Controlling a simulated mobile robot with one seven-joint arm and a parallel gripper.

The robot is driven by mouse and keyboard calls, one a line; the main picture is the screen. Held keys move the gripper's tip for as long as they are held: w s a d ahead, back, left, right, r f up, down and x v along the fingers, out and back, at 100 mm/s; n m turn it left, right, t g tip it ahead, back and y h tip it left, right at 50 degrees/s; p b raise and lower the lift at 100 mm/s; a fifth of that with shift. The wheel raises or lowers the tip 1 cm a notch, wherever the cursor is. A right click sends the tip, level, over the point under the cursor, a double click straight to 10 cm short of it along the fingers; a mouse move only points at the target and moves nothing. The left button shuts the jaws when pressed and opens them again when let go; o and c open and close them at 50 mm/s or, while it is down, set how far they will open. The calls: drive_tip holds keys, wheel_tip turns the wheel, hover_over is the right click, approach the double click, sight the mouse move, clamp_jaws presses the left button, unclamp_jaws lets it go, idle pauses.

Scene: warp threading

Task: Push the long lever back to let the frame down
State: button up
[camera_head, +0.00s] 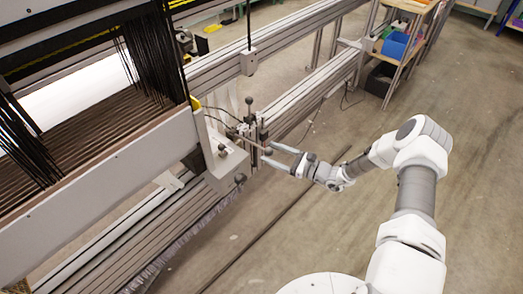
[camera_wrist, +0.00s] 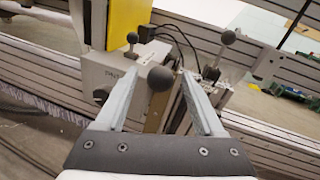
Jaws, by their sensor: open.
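My gripper (camera_head: 267,155) is beside the control unit at the loom's end. In the wrist view my gripper (camera_wrist: 158,76) is open. A dark ball knob (camera_wrist: 160,78) appears between its fingertips, with clear space on both sides. The stem behind this knob is mostly hidden. An upright lever with a ball top (camera_wrist: 228,37) stands beyond the right finger and also shows in the head view (camera_head: 249,101). A shorter knob (camera_wrist: 132,38) sits on the pale box (camera_wrist: 108,72). I cannot tell for certain which lever is the long one.
The loom's long rails (camera_head: 300,40) run behind the levers. Its pale side beam (camera_head: 95,195) and dark warp threads (camera_head: 150,55) fill the left. Thin black cables loop near the box. A shelf with bins (camera_head: 395,45) stands at the back right. The floor on the right is clear.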

sight(262, 149)
drive_tip(key=shift+b+x, duration=0.3)
drive_tip(key=shift+x, duration=2)
drive_tip(key=shift+c, duration=0.2)
clamp_jaws()
drive_tip(key=shift+d, duration=0.1)
